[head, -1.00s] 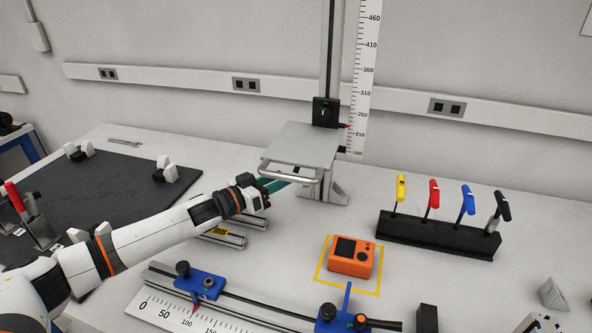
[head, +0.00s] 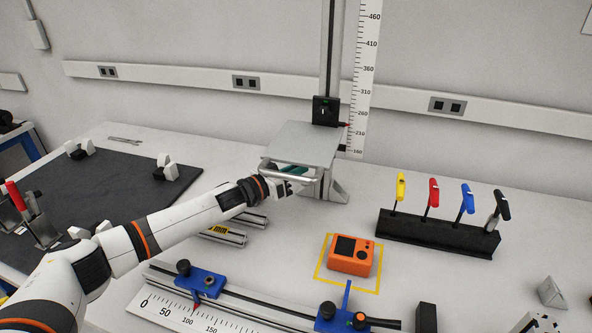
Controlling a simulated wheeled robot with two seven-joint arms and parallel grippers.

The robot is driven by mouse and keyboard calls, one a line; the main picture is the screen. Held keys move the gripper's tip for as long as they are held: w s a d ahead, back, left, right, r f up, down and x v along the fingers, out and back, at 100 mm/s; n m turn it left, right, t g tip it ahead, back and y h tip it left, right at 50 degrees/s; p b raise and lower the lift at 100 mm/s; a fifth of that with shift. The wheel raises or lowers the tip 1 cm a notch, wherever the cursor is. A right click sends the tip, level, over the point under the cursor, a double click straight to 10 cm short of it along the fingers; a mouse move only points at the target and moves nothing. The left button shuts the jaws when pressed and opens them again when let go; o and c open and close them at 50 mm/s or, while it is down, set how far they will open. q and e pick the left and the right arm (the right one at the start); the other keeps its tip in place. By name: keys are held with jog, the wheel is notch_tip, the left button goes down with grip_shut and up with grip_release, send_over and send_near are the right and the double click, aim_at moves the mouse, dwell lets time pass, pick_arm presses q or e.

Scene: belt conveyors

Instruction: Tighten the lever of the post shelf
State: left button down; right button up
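The post shelf (head: 305,138) is a light grey plate with a bar handle (head: 290,174) along its front. A black carriage (head: 326,110) joins it to the tall upright post (head: 331,45). A red pointer (head: 345,125) at the carriage is near the 210–260 part of the scale. A small black part (head: 342,148) shows at the shelf's right edge; I cannot tell whether it is the lever. My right gripper is not in view.
An orange device (head: 351,256) sits in a yellow outline right of the arm. A black rack (head: 437,235) with several coloured-handled tools stands at the right. A scaled rail (head: 255,308) with blue clamps runs along the front. A dark mat (head: 110,183) lies left.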

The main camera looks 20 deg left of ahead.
pick_arm(q)
jog(key=shift+w+f+m+t+h+b, duration=0.25)
jog(key=shift+f+b, duration=0.2)
jog(key=shift+b, duration=1.2)
jog(key=shift+r+t, duration=0.25)
jog(key=c, duration=1.5)
grip_release()
jog(key=shift+o, duration=0.2)
jog(key=shift+a, duration=0.1)
jog(key=shift+s+a+p, duration=0.2)
jog(key=shift+s+p, duration=0.1)
jog(key=shift+p, duration=0.15)
jog(key=p+v, duration=0.2)
jog(key=v, duration=0.3)
jog(key=shift+s+a, duration=0.1)
jog(key=shift+a, duration=0.05)
jog(key=shift+s+a+f, duration=0.15)
jog(key=shift+s+a, duration=0.2)
jog(key=shift+s, duration=0.2)
